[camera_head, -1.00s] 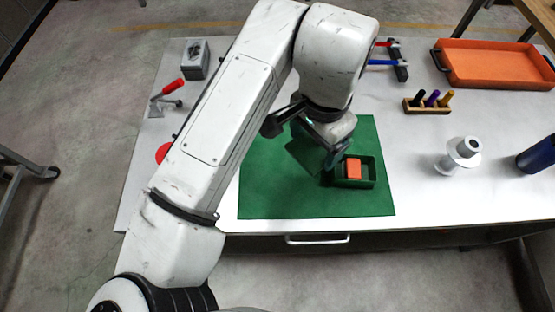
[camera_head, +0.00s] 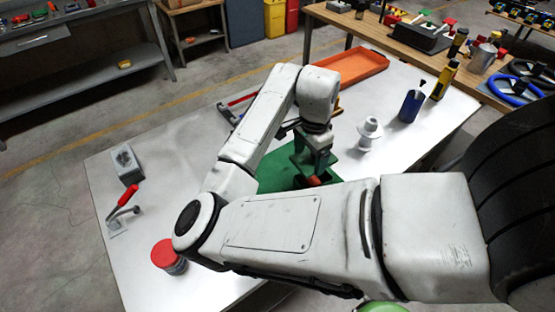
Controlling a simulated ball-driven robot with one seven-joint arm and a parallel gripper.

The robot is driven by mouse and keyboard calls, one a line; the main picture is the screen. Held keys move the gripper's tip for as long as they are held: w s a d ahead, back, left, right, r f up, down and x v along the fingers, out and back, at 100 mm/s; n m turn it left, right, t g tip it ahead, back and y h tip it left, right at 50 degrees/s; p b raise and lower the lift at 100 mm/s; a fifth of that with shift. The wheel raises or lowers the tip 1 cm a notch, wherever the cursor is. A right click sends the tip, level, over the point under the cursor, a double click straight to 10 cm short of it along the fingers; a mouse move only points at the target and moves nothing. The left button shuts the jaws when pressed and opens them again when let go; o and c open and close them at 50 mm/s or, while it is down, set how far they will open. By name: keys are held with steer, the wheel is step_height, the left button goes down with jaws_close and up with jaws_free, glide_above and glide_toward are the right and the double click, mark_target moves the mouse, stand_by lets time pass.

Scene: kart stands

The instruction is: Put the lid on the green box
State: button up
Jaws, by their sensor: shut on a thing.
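The green box (camera_head: 331,176) sits on the green mat (camera_head: 272,174), partly hidden behind my forearm and gripper. An orange block (camera_head: 314,181) shows in it. My gripper (camera_head: 314,160) points down just above the box. It is shut on a flat green piece that looks like the lid (camera_head: 302,157), seen tilted beside the fingers. The fingertips and much of the lid are hard to make out against the green. I cannot tell whether the lid touches the box.
A white spool-like part (camera_head: 370,131) and a blue bottle (camera_head: 411,106) stand to the right. An orange tray (camera_head: 350,66) lies behind. A red-topped jar (camera_head: 165,254), a red-handled clamp (camera_head: 122,206) and a grey block (camera_head: 127,164) are at left. The table's left middle is clear.

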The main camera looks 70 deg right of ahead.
mark_target(312, 161)
steer(key=shift+s+f, duration=0.25)
steer(key=shift+s, duration=0.15)
step_height(312, 161, down, 4)
steer(key=b, duration=0.4)
steer(key=shift+f, duration=0.2)
steer(key=shift+f+b, duration=0.6)
steer(key=shift+f, duration=0.25)
steer(key=shift+p, duration=0.3)
steer(key=shift+f, duration=0.15)
stand_by(1.7)
steer(key=o, duration=1)
